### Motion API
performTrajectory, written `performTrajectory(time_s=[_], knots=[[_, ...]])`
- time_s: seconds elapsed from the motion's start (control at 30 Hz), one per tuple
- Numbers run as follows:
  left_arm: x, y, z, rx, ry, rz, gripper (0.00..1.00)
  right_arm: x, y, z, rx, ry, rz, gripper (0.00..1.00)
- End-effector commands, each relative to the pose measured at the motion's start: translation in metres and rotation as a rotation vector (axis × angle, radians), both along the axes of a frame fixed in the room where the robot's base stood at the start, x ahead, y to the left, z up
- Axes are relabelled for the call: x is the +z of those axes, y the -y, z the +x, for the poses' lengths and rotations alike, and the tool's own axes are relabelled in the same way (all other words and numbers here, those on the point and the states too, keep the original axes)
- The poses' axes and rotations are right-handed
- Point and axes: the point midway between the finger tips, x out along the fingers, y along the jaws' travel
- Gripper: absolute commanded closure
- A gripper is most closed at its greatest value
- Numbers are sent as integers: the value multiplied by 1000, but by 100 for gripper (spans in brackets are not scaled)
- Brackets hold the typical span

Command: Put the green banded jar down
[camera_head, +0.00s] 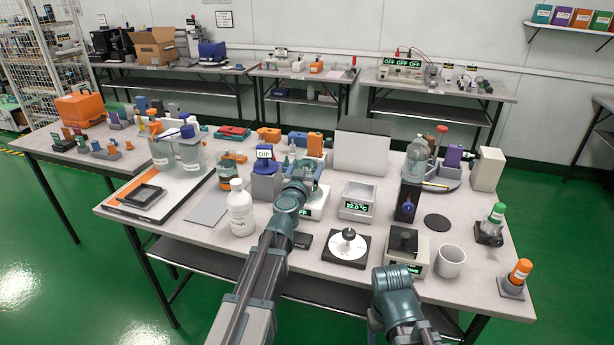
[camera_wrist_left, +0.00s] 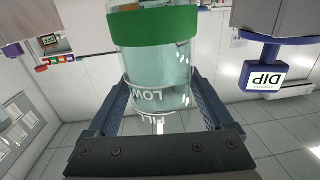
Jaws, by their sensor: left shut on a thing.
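The green banded jar (camera_wrist_left: 155,72) is clear glass with pale liquid and a wide green band. It fills the upper middle of the left wrist view, with lettering on its side. My left gripper (camera_wrist_left: 162,100) is shut on it, one finger on each side. In the head view my left gripper (camera_head: 307,178) is at the middle of the table, by the blue DIP holder (camera_head: 266,180). The jar there is mostly hidden by the gripper. My right arm shows at the lower right, but its gripper does not show.
A white device with a green display (camera_head: 312,212) is just below my left gripper. A white bottle (camera_head: 240,212) stands to the left and a display box (camera_head: 358,205) to the right. A grey pad (camera_head: 207,208) lies bare at the left.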

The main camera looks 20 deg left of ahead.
Motion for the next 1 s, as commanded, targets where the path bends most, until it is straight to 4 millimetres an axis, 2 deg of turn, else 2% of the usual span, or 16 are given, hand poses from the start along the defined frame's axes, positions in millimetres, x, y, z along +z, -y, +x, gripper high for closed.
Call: performTrajectory(time_s=[0.03,0.47,0.5,0.57,0.6,1.0], knots=[[-10,0,0,0,0,0,100,-10,0,0,0,0,0,35],[-12,1,0,0,0,0,100,-12,0,0,0,0,0,35],[-12,1,0,0,0,0,13,-12,0,0,0,0,0,35],[-11,0,0,0,0,0,2,-11,0,0,0,0,0,35],[-11,0,0,0,0,0,0,-11,0,0,0,0,0,35],[-8,1,-3,0,0,0,0,-8,0,0,0,0,0,35]])
